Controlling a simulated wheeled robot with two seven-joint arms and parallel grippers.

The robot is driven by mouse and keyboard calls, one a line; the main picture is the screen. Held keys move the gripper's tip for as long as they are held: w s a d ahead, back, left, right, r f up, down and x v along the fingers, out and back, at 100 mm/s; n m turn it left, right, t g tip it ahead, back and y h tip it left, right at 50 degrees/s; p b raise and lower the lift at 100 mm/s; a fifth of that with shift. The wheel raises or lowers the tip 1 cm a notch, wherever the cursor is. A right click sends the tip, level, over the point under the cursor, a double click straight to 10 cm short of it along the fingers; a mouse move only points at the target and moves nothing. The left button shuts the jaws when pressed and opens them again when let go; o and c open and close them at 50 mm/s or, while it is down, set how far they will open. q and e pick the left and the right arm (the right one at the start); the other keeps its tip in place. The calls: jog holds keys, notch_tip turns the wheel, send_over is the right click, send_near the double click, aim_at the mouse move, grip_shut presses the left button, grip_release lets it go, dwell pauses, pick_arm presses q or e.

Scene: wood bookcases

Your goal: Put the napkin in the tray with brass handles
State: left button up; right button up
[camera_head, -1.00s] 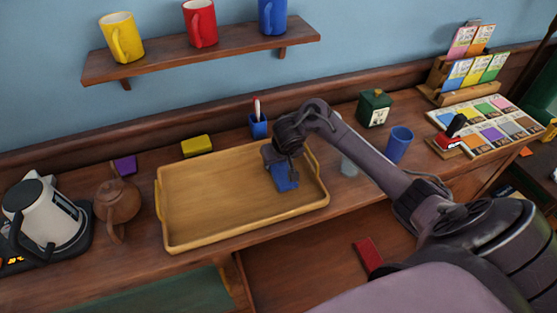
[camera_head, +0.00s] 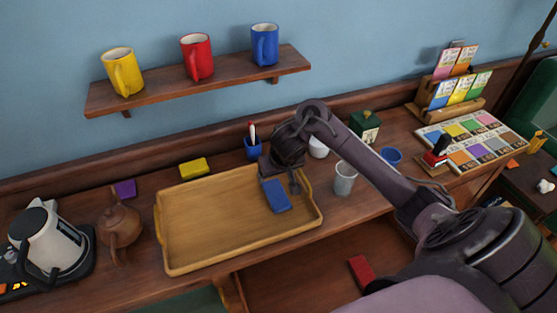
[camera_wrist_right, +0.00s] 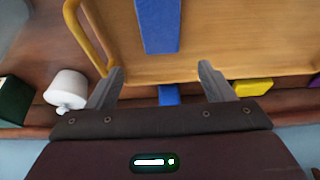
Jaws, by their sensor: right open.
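The napkin (camera_head: 277,196), a blue folded strip, lies on the right part of the tray floor in the head view. It also shows in the right wrist view (camera_wrist_right: 158,25), beyond the fingertips. The tray (camera_head: 205,215) is yellow wood with a brass-coloured handle at each end; one handle shows in the wrist view (camera_wrist_right: 88,38). My right gripper (camera_head: 282,180) is open just behind the napkin, over the tray's right part. In the wrist view its two fingers (camera_wrist_right: 162,78) are spread with nothing gripped. My left gripper is out of view.
A teapot (camera_head: 119,226) and kettle (camera_head: 48,240) stand left of the tray. A yellow block (camera_head: 193,168) and blue pen cup (camera_head: 252,153) stand behind it. A grey cup (camera_head: 344,180) is close on the right. Mugs sit on the wall shelf (camera_head: 200,80).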

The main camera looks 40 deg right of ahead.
pick_arm(q)
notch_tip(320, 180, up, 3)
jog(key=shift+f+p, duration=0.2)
jog(key=shift+p, duration=0.6)
pick_arm(e)
jog(key=v, duration=0.3)
